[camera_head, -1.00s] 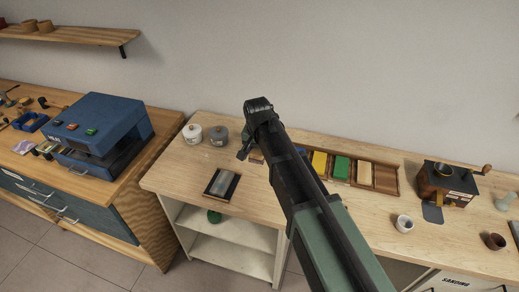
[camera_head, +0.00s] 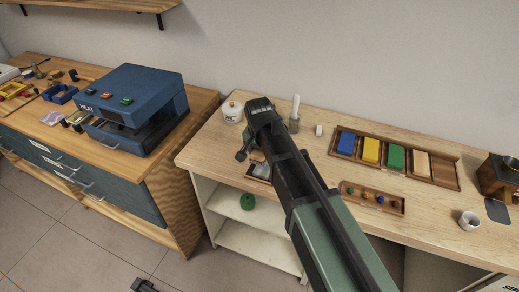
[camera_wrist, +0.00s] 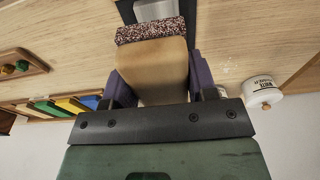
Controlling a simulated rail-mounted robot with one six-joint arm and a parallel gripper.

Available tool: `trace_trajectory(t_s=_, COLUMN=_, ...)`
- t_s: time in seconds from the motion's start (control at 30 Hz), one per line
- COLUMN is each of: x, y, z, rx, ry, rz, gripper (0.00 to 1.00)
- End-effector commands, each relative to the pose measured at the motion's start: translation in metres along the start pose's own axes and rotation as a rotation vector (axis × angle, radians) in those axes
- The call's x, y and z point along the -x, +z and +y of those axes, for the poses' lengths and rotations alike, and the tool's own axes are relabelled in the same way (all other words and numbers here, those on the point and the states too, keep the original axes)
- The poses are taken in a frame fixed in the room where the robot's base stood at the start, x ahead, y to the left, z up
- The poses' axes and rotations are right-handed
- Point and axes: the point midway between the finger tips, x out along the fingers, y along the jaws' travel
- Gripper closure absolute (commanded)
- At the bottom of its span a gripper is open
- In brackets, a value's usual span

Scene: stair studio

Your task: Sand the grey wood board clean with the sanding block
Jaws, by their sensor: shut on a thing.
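My gripper (camera_wrist: 160,90) is shut on the sanding block (camera_wrist: 155,62), a tan block with a speckled, gritty face at its far end. The grey wood board (camera_wrist: 154,10) shows just beyond that face, in a dark surround. I cannot tell whether the block touches it. In the head view my gripper (camera_head: 247,153) is at the board (camera_head: 262,171), near the bench's left front part, and my arm hides part of the board.
A white lidded jar (camera_head: 232,112) stands behind my gripper. To the right are a wooden tray (camera_head: 446,171) of coloured blocks, a small peg board (camera_head: 352,203) and a white cup (camera_head: 469,220). A blue heat press (camera_head: 135,95) stands on the left bench.

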Motion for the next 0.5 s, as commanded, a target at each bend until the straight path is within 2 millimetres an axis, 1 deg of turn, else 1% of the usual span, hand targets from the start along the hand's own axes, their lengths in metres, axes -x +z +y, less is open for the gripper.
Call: trace_trajectory(t_s=0.5, x=-0.044, y=0.007, z=-0.003, rx=0.006, ry=-0.001, rz=0.0, gripper=0.66)
